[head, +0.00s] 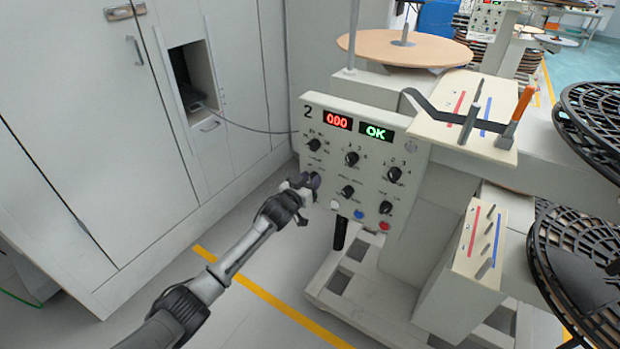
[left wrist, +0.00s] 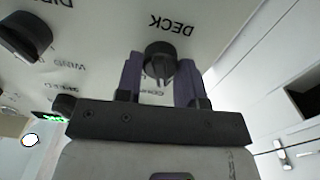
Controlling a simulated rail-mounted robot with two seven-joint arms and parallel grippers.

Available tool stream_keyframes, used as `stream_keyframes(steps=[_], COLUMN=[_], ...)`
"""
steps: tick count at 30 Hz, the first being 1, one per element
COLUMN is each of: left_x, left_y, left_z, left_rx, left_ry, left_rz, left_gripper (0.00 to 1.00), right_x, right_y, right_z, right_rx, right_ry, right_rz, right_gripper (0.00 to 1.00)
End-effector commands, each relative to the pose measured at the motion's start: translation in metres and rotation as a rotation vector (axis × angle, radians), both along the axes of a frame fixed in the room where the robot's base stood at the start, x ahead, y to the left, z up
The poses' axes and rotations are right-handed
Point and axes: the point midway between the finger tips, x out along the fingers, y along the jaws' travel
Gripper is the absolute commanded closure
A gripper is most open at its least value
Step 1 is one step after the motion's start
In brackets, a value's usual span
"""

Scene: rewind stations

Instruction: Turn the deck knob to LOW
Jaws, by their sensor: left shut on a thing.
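The control panel (head: 365,150) of station 2 faces me, with several black knobs, a red "000" display (head: 337,121) and a green "OK" display (head: 376,132). My left gripper (head: 311,180) is at the panel's left edge, in the middle knob row. In the left wrist view, the black deck knob (left wrist: 160,60) sits between the two fingers of my left gripper (left wrist: 161,78), which is shut on it. The word DECK appears upside down above it. The label on its other side is partly covered, and I cannot read the knob's setting. The gripper hides this knob in the head view.
Another knob (head: 347,192) is close to the right of my gripper. White, blue and red buttons (head: 359,215) sit below. A black handle (head: 340,233) hangs under the panel. Grey cabinets (head: 110,130) stand at left, with open floor between.

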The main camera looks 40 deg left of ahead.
Motion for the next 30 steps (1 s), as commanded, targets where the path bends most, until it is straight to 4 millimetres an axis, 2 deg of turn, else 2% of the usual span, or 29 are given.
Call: stream_keyframes(steps=[3,12,21,30], left_x=[0.0,0.0,0.0,0.0], left_y=[-0.001,-0.001,-0.002,-0.002], left_z=[0.003,0.002,0.0,-0.001], left_rx=[0.097,0.382,0.643,0.826], left_ry=[0.014,0.042,0.067,0.084], left_rz=[0.0,0.0,0.0,0.0], left_gripper=[0.88,0.88,0.88,0.88], right_x=[0.0,0.0,0.0,0.0], right_y=[0.0,0.001,0.003,0.003], right_z=[0.014,0.033,0.043,0.047], right_rx=[0.0,0.004,0.011,0.011], right_ry=[0.0,0.0,0.0,0.0], right_rz=[0.0,-0.003,-0.007,-0.007], right_gripper=[0.57,0.57,0.57,0.57])
